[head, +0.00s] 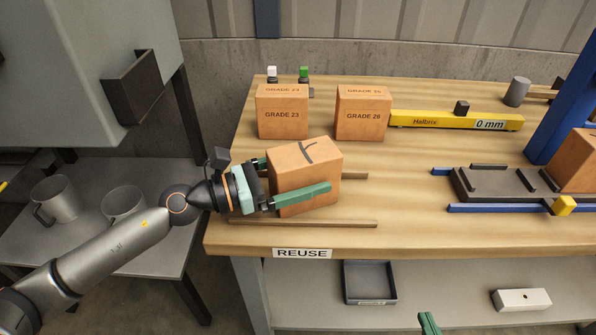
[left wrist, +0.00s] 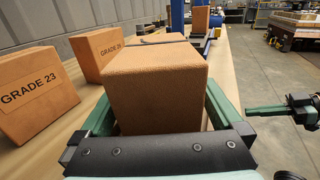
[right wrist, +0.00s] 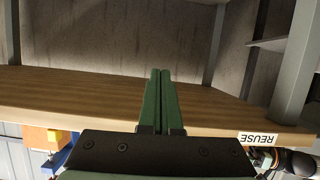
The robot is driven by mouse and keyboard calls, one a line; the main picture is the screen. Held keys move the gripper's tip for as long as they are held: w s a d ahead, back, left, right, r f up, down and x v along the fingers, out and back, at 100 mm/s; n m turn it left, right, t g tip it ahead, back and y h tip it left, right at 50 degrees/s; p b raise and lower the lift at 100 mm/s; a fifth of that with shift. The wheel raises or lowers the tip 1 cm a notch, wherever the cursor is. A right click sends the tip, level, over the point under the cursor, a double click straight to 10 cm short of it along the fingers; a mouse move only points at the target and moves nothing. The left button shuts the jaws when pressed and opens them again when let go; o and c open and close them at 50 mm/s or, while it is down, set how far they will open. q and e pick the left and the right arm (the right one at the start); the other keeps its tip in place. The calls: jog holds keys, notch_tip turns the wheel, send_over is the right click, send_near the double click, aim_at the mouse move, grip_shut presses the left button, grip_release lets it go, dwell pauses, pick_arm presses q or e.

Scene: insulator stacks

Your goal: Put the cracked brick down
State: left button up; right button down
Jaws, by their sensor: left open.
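The cracked brick (head: 307,178) is orange with a dark crack mark on top, and sits at the left end of the bench above the REUSE label (head: 302,253). It looks rested on the wooden strips (head: 345,223), but its underside is hidden. My left gripper (head: 298,174) is open around it, one green finger along the near side and the other mostly hidden behind. In the left wrist view the brick (left wrist: 155,90) stands between the two spread fingers. My right gripper (right wrist: 158,75) is shut and empty, in front of the bench; only its tip shows in the head view.
The GRADE 23 brick (head: 282,115) and GRADE 26 brick (head: 362,116) stand behind. A yellow gauge bar (head: 455,121) lies to the right. A dark fixture (head: 480,190) and another brick (head: 580,160) are at far right. Bench space between is clear. A grey tray (head: 370,283) is below.

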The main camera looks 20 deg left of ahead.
aim_at(272, 182)
pick_arm(q)
jog(key=shift+s+a, duration=0.25)
jog(key=shift+a, duration=0.1)
jog(key=b+v, duration=0.2)
jog(key=v, duration=0.2)
jog(key=shift+s+a+f, duration=0.1)
jog(key=shift+s+a, duration=0.05)
jog(key=shift+a, duration=0.05)
jog(key=b+v, duration=0.1)
jog(key=v, duration=0.3)
jog(key=shift+s+a, duration=0.2)
jog(key=shift+a, duration=0.1)
jog(key=shift+r+v, duration=0.2)
jog(key=shift+v, duration=0.8)
pick_arm(e)
notch_tip(272, 182, up, 18)
jog(key=w+n+t+y, duration=0.1)
jog(key=n+t+y, duration=0.2)
jog(key=t, duration=0.4)
jog(key=shift+a+n+t+y, duration=0.3)
jog(key=shift+a+y, duration=0.15)
jog(key=shift+y, duration=0.15)
jog(key=shift+f, duration=0.1)
